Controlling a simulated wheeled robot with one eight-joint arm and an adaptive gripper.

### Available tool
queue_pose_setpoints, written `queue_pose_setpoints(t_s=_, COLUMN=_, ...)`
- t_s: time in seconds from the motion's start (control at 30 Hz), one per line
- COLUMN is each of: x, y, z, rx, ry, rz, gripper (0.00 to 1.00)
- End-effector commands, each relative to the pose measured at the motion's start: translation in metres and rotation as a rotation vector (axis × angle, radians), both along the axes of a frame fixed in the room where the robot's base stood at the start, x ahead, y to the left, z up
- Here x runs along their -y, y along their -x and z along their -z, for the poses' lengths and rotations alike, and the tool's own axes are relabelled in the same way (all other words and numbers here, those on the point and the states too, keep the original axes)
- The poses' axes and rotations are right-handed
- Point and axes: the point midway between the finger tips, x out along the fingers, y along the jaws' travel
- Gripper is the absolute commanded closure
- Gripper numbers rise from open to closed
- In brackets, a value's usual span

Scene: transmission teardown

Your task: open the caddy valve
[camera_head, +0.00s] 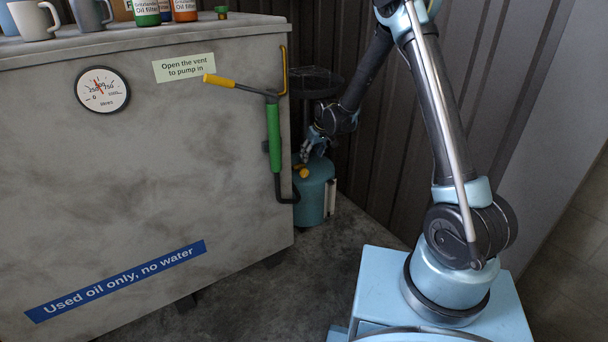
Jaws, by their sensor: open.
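The caddy (318,200) is a blue-teal cylinder on the floor, just right of the big grey tank's right side. A small yellow-orange part (302,172), which looks like the caddy valve's handle, sits at the left of its top. My gripper (308,157) is open and points down over the caddy's top, just above the yellow part. The view is small here, so I cannot tell whether the fingers touch the part. My gripper and wrist hide some of the caddy's top.
The grey tank (150,190) fills the left, with a green pump (274,140) and yellow-gripped handle (218,81) on its right end. A dark round funnel or pan (312,80) is behind. A corrugated wall (400,150) closes the back. Bare floor (270,300) lies in front.

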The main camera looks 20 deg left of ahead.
Motion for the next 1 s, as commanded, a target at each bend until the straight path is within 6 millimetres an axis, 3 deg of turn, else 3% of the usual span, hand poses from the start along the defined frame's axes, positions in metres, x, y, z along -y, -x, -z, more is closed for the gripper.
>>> queue_pose_setpoints(t_s=1.0, x=-0.037, y=-0.032, z=0.119, rx=0.000, ry=0.000, rz=0.001, gripper=0.43)
